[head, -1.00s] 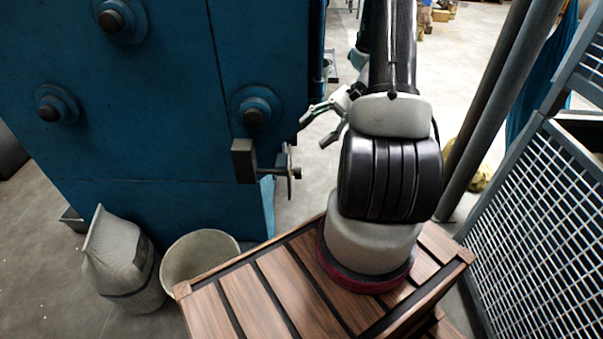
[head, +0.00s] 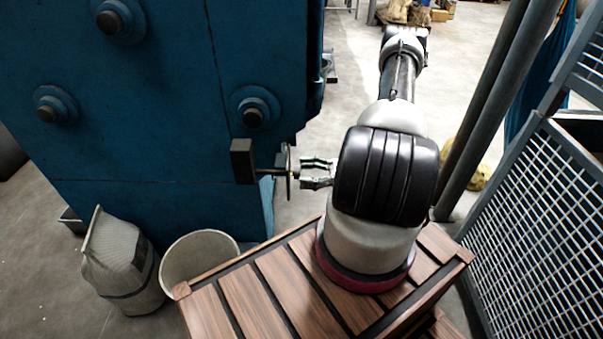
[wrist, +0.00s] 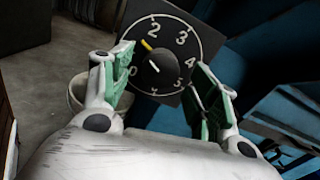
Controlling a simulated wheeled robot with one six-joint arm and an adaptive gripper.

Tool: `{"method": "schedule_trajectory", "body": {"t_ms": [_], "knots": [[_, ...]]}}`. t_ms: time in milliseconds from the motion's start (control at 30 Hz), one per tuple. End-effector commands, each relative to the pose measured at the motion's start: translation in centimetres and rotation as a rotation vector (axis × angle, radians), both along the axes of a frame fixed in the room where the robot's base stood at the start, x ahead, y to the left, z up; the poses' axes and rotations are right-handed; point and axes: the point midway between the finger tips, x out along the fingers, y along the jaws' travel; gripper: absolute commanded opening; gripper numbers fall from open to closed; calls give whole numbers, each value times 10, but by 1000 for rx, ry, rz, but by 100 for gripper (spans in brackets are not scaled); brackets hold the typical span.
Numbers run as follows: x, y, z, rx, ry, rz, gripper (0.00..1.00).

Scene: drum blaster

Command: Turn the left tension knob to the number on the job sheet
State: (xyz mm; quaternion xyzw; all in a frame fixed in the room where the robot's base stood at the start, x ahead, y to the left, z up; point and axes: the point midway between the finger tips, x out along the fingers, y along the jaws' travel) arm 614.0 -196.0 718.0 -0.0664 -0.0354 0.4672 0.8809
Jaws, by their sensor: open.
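The tension dial (wrist: 165,48) is a dark square plate with a round white-numbered scale, facing the wrist camera. I can read 0, 2, 3, 4 and 5; the spot between 0 and 2 is partly covered by a finger. A short yellow mark (wrist: 147,44) sits below and left of the 2. The black knob (wrist: 164,72) is at the centre, its white line slanting up-left, between 0 and the yellow mark. My gripper (wrist: 163,58) is open, fingers on either side of the knob, seemingly apart from it. In the head view, my gripper (head: 304,172) faces the edge-on dial plate (head: 289,175). No job sheet is visible.
The blue machine (head: 130,140) fills the left, with a dark block (head: 242,160) beside the dial. A bucket (head: 200,260) and a grey sack (head: 122,265) stand below. A mesh cage (head: 550,220) and poles (head: 490,110) stand right. The floor behind the dial is open.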

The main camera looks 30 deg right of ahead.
Motion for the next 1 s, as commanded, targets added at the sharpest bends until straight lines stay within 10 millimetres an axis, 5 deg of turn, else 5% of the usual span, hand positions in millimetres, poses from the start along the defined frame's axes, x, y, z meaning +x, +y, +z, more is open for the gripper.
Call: {"method": "schedule_trajectory", "body": {"t_ms": [433,700,1000], "knots": [[10,15,0,-1,0,0,60],[10,15,0,-2,0,1,15],[10,15,0,12,20,1,14]]}}
